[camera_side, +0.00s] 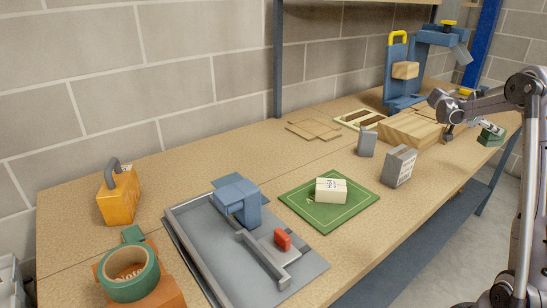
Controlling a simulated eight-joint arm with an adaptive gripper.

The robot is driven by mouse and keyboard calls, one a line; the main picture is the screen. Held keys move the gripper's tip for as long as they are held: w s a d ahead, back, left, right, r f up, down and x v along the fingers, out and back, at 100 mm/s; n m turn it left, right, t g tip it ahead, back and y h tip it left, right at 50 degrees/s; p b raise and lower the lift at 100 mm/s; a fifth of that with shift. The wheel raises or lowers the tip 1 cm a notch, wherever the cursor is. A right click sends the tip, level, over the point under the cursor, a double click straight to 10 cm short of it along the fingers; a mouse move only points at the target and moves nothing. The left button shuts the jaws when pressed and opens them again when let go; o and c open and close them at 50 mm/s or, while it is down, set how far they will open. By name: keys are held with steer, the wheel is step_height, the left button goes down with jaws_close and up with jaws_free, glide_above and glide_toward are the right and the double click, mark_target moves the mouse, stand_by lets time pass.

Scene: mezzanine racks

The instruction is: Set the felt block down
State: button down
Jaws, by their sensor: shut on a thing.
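My gripper (480,122) is at the right of the side view, over the front right part of the workbench (240,160). It is shut on a small dark green block (491,136), which looks like the felt block. The block hangs just below the fingers, close to the bench's front edge. I cannot tell whether its underside touches the bench top.
A wooden block (405,130) and a blue stand with a yellow handle (396,75) are left of my gripper. Grey boxes (400,167), a green mat (300,205) with a white box (331,189), and a grey tray (190,245) lie further left. Bare bench shows between them.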

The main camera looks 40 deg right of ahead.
step_height(320, 180, up, 3)
steer(key=shift+f, duration=0.2)
steer(key=w+a+n+t+h, duration=0.1)
steer(key=w+a+n+t, duration=0.1)
steer(key=w+a, duration=0.5)
steer(key=w+a+n+t, duration=0.2)
steer(key=w, duration=0.9)
steer(key=w+a+n+t+h, duration=0.1)
steer(key=w+a+n+t, duration=0.15)
steer(key=w+a, duration=0.45)
steer(key=w+a+n+t, duration=0.4)
steer(key=w+a+t, duration=0.2)
steer(key=w+a, duration=1.1)
steer(key=shift+n+y, duration=0.25)
steer(key=shift+y, duration=0.05)
steer(key=f, duration=1.6)
steer(key=shift+a, duration=0.4)
steer(key=c, duration=0.8)
jaws_free()
steer(key=shift+f, duration=0.1)
steer(key=shift+c, duration=0.2)
